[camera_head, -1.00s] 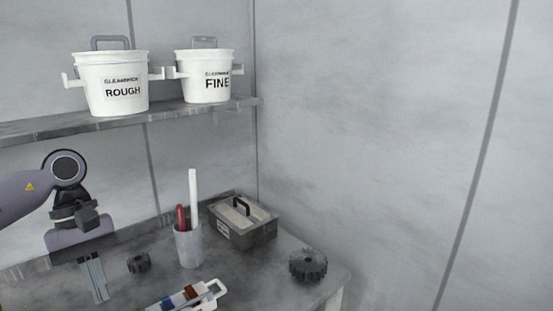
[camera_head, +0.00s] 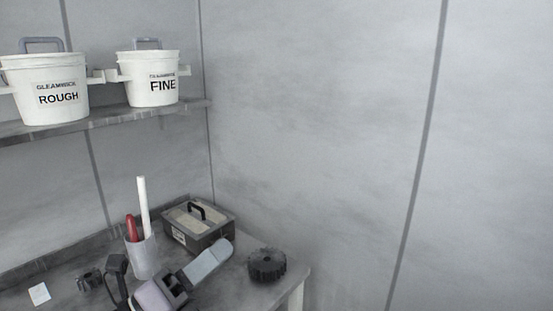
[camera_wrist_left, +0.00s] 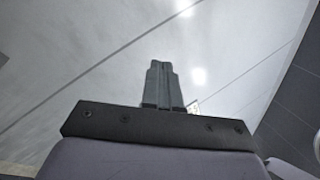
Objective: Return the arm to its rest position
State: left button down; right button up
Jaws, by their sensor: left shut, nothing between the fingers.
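My left gripper (camera_head: 222,249) reaches in low at the bottom middle of the head view, its pale grey fingers pointing up and to the right. The fingers are together with nothing between them. In the left wrist view the closed fingers (camera_wrist_left: 160,68) point away against a blank grey wall. In the head view the gripper overlaps the front of the grey lidded box (camera_head: 184,235) and lies left of the dark gear-like disc (camera_head: 267,265). I cannot tell whether it touches anything. My right gripper is not in view.
A cup (camera_head: 142,257) with a white stick and a red-handled tool stands behind my arm. A small dark knob (camera_head: 88,279) and a white card (camera_head: 39,293) lie at left. ROUGH (camera_head: 52,85) and FINE (camera_head: 152,82) buckets stand on the shelf (camera_head: 105,122). The right side is bare wall.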

pick_arm(q)
jog(key=s+a+f+n+y, duration=0.2)
jog(key=a+f+n+y, duration=0.5)
jog(key=n, duration=0.5)
jog(key=s+a+f+n+y, duration=0.1)
jog(key=a+f+n+y, duration=0.3)
jog(key=f+n+y, duration=0.65)
jog(key=s+a+f+n+g, duration=0.2)
jog(key=s+f+n+g, duration=0.35)
jog(key=s, duration=0.45)
jog(key=s+a+f+n+g, duration=0.1)
jog(key=s+f+n+g, duration=0.45)
jog(key=s, duration=0.35)
jog(key=w+d+f+t+h, duration=0.2)
jog(key=w+f+t, duration=0.3)
jog(key=f+t, duration=0.2)
jog(key=shift+w+d+f+p, duration=0.3)
jog(key=shift+w+f, duration=0.1)
jog(key=shift+f, duration=0.4)
